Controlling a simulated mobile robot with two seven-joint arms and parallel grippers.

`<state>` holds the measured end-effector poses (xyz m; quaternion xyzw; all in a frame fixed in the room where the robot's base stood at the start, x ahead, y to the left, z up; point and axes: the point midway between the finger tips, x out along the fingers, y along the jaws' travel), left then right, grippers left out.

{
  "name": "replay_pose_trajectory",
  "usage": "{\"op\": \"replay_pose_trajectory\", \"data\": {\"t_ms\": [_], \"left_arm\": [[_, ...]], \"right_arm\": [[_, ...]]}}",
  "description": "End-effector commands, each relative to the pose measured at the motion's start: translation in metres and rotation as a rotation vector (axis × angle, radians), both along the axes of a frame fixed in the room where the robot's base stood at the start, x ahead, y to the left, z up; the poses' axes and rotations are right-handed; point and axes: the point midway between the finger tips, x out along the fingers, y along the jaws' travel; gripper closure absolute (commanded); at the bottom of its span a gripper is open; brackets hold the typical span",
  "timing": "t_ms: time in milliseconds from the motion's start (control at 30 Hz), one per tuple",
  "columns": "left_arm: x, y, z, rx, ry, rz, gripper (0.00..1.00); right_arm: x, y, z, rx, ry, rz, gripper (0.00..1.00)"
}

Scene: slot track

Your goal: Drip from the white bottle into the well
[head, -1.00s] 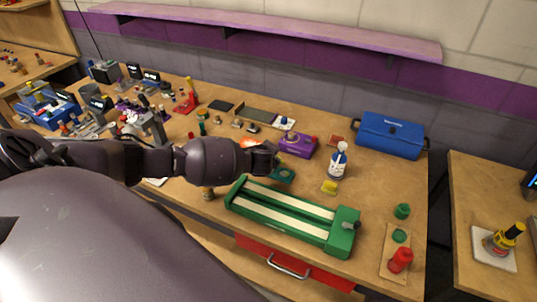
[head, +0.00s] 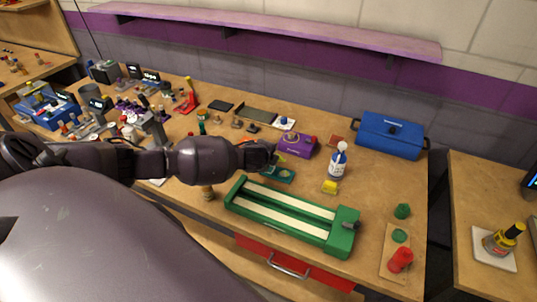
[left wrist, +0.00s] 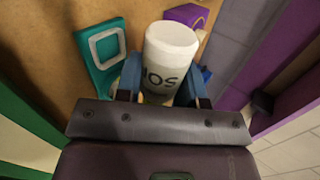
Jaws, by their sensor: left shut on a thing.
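My left gripper (left wrist: 160,88) is shut on a white bottle (left wrist: 168,62) with dark lettering, seen close up in the left wrist view. In the head view the left gripper (head: 272,157) is over the middle of the bench, and the bottle is mostly hidden there. A teal block (left wrist: 102,52) with a pale square ring, which looks like the well, lies beside the bottle, left of it in the wrist view. The teal block (head: 280,175) also shows just below the gripper in the head view. Whether any drop is falling cannot be seen. My right gripper is not in view.
A purple box (head: 297,145) stands just behind the gripper. A green slotted track (head: 335,241) lies in front. A spray bottle (head: 338,162), a yellow block (head: 330,187) and a blue toolbox (head: 391,136) stand to the right.

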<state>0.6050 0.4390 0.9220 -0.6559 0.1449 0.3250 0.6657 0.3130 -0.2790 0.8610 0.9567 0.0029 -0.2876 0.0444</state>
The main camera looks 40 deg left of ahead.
Motion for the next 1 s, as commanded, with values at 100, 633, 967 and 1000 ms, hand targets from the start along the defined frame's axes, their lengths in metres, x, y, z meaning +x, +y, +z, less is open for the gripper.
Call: {"op": "replay_pose_trajectory", "data": {"t_ms": [100, 633, 967, 1000], "left_arm": [[0.000, 0.001, 0.000, -0.108, -0.025, 0.002, 0.88], [0.001, -0.001, -0.002, -0.176, -0.046, 0.001, 0.88], [0.000, -0.001, -0.006, -0.215, -0.052, 0.002, 0.88], [0.000, -0.001, -0.005, -0.223, -0.053, 0.001, 0.88]], "right_arm": [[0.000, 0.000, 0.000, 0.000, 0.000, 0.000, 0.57], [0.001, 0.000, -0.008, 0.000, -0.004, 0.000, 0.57], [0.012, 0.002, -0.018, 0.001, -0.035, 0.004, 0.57], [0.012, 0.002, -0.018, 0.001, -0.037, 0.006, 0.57]]}}
